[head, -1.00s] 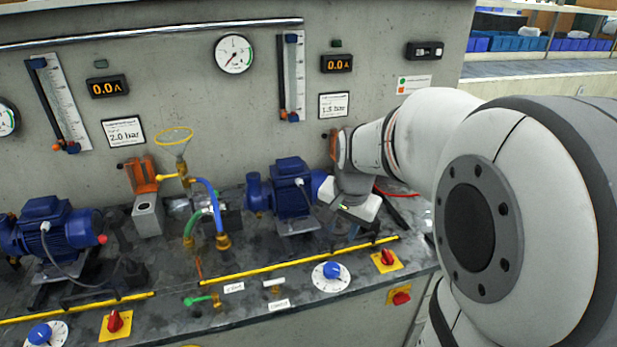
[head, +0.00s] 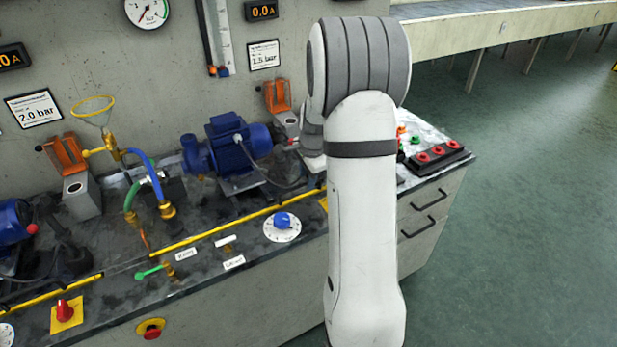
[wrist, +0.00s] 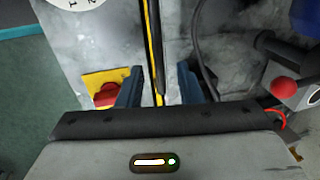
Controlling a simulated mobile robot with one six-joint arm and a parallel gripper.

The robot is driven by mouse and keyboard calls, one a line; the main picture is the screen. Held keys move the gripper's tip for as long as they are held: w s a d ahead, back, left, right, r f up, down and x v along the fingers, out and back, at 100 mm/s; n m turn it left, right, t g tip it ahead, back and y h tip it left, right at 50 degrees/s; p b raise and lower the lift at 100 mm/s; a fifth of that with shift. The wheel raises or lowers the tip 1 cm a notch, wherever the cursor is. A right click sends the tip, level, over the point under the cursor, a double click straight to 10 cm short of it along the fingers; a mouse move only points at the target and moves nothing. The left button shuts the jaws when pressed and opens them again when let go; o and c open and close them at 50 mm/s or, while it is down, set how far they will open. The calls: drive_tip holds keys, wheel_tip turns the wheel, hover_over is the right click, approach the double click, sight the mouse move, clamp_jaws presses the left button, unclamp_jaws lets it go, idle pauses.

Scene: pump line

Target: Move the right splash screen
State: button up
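The right splash screen shows as a long yellow strip (head: 235,229) along the front of the bench, before the right blue pump. I cannot make out a clear pane below it. Its right end is hidden behind my arm. In the wrist view, the yellow strip (wrist: 151,40) runs lengthwise beside a dark bar. My gripper (wrist: 160,86) is open, with one blue finger on each side of the strip. I cannot tell how far above it the fingers are or whether they touch. In the head view my arm hides the gripper.
The right blue pump (head: 228,150) stands behind the strip. A blue knob (head: 282,220) and a green-handled valve (head: 152,271) are in front. A red switch on a yellow plate (wrist: 106,92) is beside the left finger. A black box with red buttons (head: 437,156) sits at the bench's right end.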

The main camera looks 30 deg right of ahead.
drive_tip(key=shift+w+f, duration=0.1)
drive_tip(key=shift+f, duration=0.45)
clamp_jaws()
drive_tip(key=shift+d, duration=0.1)
